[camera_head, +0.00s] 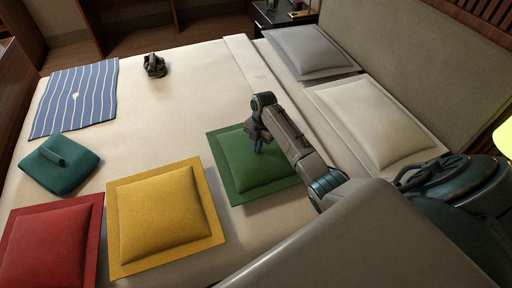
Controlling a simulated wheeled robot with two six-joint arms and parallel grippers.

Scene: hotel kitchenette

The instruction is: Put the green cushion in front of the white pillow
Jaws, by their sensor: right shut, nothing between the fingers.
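The green cushion (243,172) lies flat on the bed, to the right of the yellow cushion. My right gripper (258,147) points down over the cushion's upper right part. It is shut and empty, with its fingertips at or just above the fabric; I cannot tell if they touch. The white pillow (372,122) lies at the head of the bed against the headboard, to the right of the green cushion, with my right arm crossing between them. My left gripper is not in view.
A grey pillow (309,52) lies beyond the white one. The bed's middle (190,105) is bare.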

